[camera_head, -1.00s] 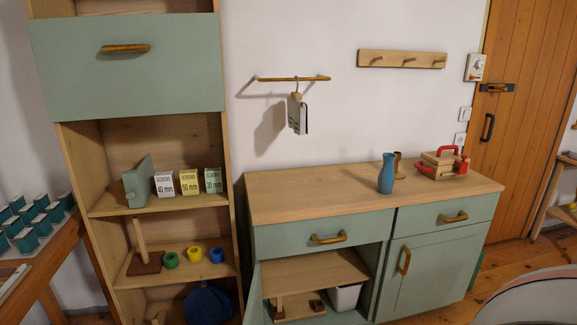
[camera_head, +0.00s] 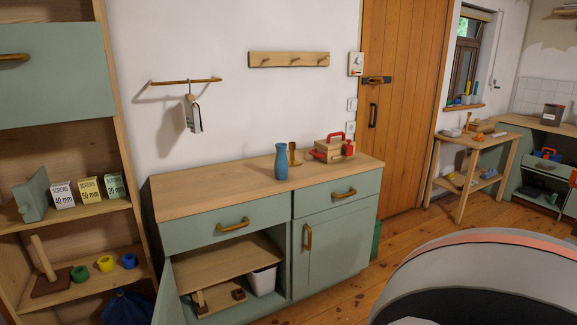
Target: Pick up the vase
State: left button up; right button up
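A blue vase (camera_head: 281,161) stands upright on the wooden top of the green cabinet (camera_head: 190,195), near the middle of its length. Just right of it stands a small brown wooden object (camera_head: 293,155), partly hidden behind the vase. Neither of my grippers shows in the head view, so I cannot see their distance to the vase.
A wooden toolbox with red parts (camera_head: 333,148) sits right of the vase. The cabinet's left compartment is open. Left is a tall shelf (camera_head: 125,130) with screw boxes (camera_head: 89,190). A workbench (camera_head: 485,145) stands at right. Floor (camera_head: 400,235) before the door is clear.

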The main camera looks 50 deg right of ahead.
aim_at(280, 167)
jog(key=k+z, duration=0.15)
jog(key=z, duration=1.05)
